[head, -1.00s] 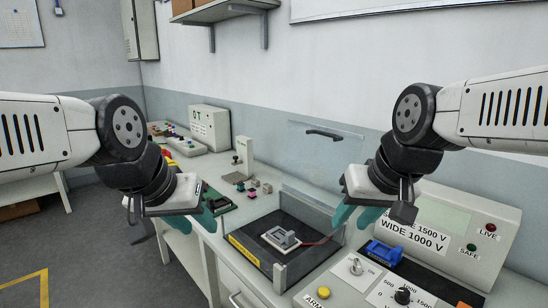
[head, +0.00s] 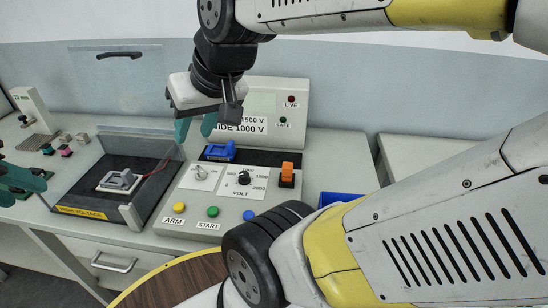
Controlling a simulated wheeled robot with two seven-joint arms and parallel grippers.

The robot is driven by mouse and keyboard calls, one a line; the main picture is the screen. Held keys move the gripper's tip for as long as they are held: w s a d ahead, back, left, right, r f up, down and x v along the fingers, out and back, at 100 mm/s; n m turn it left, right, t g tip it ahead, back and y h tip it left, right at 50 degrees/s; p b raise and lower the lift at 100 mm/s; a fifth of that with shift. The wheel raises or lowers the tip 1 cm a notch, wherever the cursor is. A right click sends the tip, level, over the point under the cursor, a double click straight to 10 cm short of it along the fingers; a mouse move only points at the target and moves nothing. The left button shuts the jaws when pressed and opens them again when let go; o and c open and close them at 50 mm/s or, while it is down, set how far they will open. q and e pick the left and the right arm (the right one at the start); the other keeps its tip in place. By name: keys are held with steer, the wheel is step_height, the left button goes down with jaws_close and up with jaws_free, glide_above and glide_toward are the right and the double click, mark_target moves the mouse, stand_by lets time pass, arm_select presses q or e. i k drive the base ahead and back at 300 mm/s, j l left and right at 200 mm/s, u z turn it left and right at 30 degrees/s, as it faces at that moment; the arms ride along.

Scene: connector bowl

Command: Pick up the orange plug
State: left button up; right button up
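The orange plug (head: 287,169) stands upright at the right end of the black strip on the grey control panel (head: 190,231). Its lower part is against a dark base; I cannot tell how deep it sits. My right gripper (head: 196,129) is above and to the left of it, with its teal fingers apart and nothing between them. It hangs in front of the tester box's label, clear of the plug. My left gripper (head: 22,178) shows only as teal fingers at the left edge, far from the plug; the rest is cut off.
A blue plug (head: 219,151) lies on the same strip, left of the orange one. Knobs and coloured buttons cover the panel. A clear-walled tray (head: 88,203) is to the left. A blue bin (head: 338,198) is partly behind my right arm.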

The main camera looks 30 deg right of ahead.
mark_target(287, 167)
steer(key=z, duration=1.55)
steer(key=l+z, duration=0.2)
